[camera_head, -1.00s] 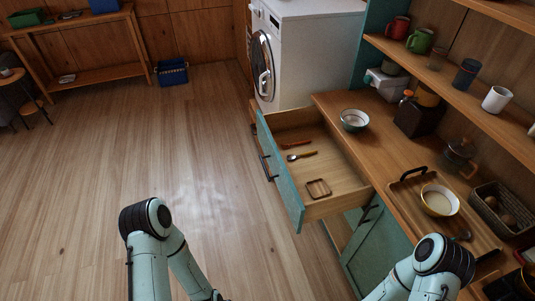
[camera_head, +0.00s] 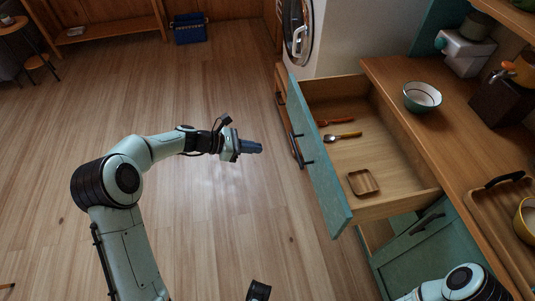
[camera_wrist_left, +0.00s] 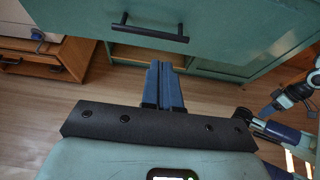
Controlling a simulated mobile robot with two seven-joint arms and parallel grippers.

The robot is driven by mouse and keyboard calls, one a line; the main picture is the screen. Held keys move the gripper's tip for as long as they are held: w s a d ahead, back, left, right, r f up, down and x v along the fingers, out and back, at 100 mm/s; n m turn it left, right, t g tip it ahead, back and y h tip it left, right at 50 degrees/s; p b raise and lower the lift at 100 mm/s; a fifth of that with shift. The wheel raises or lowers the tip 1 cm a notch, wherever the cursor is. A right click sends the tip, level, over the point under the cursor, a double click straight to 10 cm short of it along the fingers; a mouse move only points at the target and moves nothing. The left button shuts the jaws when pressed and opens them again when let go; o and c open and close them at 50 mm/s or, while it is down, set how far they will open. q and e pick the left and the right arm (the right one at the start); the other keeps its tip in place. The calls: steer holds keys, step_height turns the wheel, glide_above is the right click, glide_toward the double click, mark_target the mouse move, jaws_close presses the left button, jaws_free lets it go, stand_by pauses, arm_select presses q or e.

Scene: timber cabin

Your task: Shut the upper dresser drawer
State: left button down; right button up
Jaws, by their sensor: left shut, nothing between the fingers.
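The upper dresser drawer (camera_head: 318,160) is pulled well out, its teal front facing left, with a dark bar handle (camera_head: 302,148) on it. Inside lie a red-handled utensil (camera_head: 337,122), a yellow-handled utensil (camera_head: 343,136) and a small wooden tray (camera_head: 363,182). My left gripper (camera_head: 259,147) is shut and empty, left of the drawer front and apart from it. In the left wrist view its fingers (camera_wrist_left: 163,86) point toward the teal front, below the handle (camera_wrist_left: 150,32).
The wooden dresser top carries a striped bowl (camera_head: 422,96) and a tray (camera_head: 498,215) with a yellow bowl. A white washing machine (camera_head: 330,40) stands behind the drawer. The wooden floor (camera_head: 215,230) left of the drawer is open. A blue basket (camera_head: 190,28) sits far back.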

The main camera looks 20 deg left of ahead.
arm_select(q)
steer(key=b+x, duration=0.1)
steer(key=x, duration=1.1)
steer(key=shift+w+d+f, duration=0.2)
steer(key=shift+d+f, duration=0.05)
arm_select(e)
steer(key=shift+w+f, duration=0.35)
steer(key=shift+f, duration=0.3)
arm_select(q)
steer(key=shift+d, duration=0.1)
